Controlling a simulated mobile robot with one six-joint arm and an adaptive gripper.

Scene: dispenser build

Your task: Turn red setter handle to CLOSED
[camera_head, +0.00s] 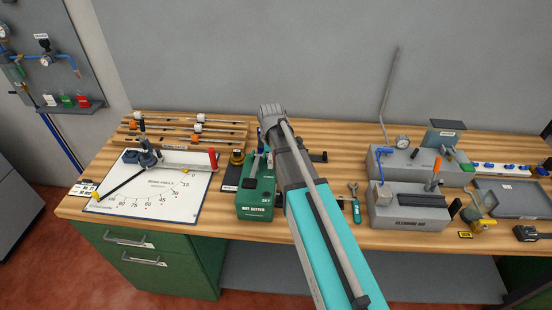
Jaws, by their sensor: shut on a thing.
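The green setter box (257,200), with "SETTER" and "SET" lettering on its front, stands near the middle of the bench. My gripper (264,138) is over the back of this box, seen from behind and above. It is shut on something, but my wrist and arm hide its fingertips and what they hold. I cannot make out a red handle on the green setter. A red upright grip (212,158) shows to its left, at the right end of the bending tool on the white angle board.
The white angle board (130,196) lies left of the setter, with racks of rods (185,128) behind it. A spanner (355,203) lies to the right. The grey cleaning box (408,217) and a gauge unit (384,160) stand further right. My arm crosses the bench front.

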